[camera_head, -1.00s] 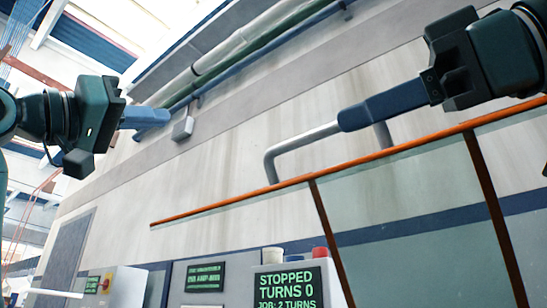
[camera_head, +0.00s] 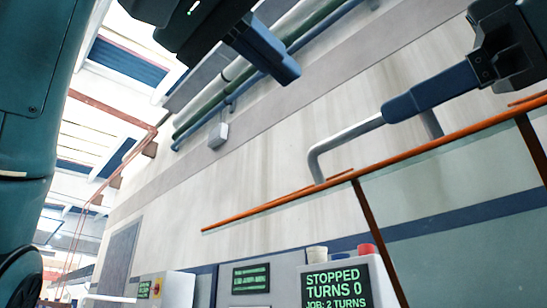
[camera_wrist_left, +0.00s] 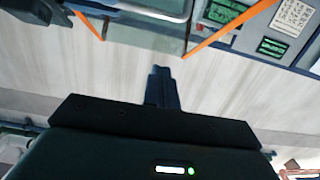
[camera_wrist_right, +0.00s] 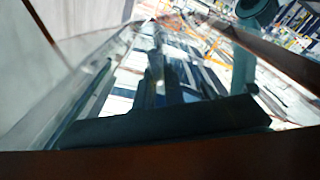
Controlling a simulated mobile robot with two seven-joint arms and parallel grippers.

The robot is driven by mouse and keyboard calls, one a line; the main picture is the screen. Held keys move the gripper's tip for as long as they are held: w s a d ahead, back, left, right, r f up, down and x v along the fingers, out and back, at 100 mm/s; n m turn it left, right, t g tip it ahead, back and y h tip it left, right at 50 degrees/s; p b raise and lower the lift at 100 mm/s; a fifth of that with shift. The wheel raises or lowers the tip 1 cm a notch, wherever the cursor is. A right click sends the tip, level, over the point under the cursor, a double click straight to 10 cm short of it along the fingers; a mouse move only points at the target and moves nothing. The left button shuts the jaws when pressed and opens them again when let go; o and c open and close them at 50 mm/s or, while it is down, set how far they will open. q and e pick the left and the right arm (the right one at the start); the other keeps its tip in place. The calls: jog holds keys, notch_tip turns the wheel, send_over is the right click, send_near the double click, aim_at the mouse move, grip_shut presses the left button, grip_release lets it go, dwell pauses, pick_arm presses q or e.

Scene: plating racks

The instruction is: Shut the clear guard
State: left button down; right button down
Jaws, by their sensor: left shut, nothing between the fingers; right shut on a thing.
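The clear guard (camera_head: 440,188) is a see-through panel with orange-brown frame bars at the right of the head view. Its long edge slopes up to the right, above the machine's displays. A grey metal handle (camera_head: 335,138) stands up from that edge. My right gripper (camera_head: 398,107) is shut on the handle's upper end. My left gripper (camera_head: 288,72) is shut and empty, up and left of the handle and apart from the guard. Its fingers also show in the left wrist view (camera_wrist_left: 162,75).
A cabinet screen (camera_head: 338,287) reads STOPPED, TURNS 0. A control box (camera_head: 165,288) is at lower left. Pipes (camera_head: 262,66) run along the wall.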

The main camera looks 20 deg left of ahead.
pick_arm(q)
send_over(326, 142)
jog(key=shift+w+f, duration=0.35)
jog(key=shift+f, duration=0.15)
jog(key=shift+s+a+f, duration=0.15)
jog(key=shift+s+f, duration=0.05)
jog(key=shift+f, duration=0.25)
jog(key=shift+s+a+f, duration=0.1)
jog(key=shift+s+f, duration=0.1)
jog(key=shift+f, duration=0.25)
jog(key=shift+s+a+f, duration=0.1)
jog(key=shift+s+f, duration=0.1)
jog(key=shift+f, duration=0.25)
jog(key=shift+s+a+f, duration=0.1)
jog(key=shift+s+f, duration=0.1)
jog(key=shift+f, duration=0.25)
